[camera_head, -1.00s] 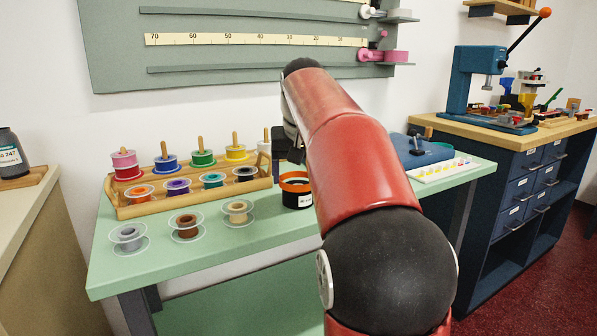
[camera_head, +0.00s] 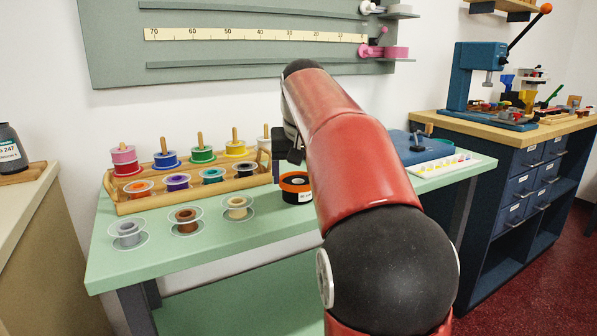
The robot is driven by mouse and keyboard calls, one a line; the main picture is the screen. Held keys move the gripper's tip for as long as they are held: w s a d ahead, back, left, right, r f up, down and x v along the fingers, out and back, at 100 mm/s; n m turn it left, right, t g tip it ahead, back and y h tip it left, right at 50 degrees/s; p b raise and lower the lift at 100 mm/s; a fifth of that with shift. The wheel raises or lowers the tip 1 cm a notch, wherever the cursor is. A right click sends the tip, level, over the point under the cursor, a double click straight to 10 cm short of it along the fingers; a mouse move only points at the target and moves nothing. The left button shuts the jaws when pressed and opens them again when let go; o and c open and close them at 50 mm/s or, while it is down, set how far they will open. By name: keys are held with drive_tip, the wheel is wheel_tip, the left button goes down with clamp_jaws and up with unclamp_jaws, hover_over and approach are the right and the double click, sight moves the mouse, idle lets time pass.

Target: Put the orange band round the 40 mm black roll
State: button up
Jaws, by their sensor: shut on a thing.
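The black roll (camera_head: 297,196) stands upright on the green counter, just left of my red arm, with a white label on its side. The orange band (camera_head: 284,184) shows at the top of this roll and appears to be around its upper part; its right side is partly hidden by my arm. My gripper (camera_head: 287,151) shows only as a dark part above and behind the roll. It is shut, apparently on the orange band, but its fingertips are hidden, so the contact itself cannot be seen.
A wooden rack (camera_head: 150,206) with several coloured spools stands left of the roll. Three loose spools, including a grey one (camera_head: 127,229), stand in front of it. A blue case (camera_head: 422,150) and a white swatch card (camera_head: 440,167) lie to the right. The front counter is clear.

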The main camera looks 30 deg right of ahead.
sight(298, 182)
drive_tip(key=shift+f, duration=0.1)
idle(0.3)
drive_tip(key=o, duration=1)
wheel_tip(298, 182, up, 5)
drive_tip(key=p, duration=0.5)
drive_tip(key=shift+r, duration=1)
drive_tip(key=shift+s, duration=0.1)
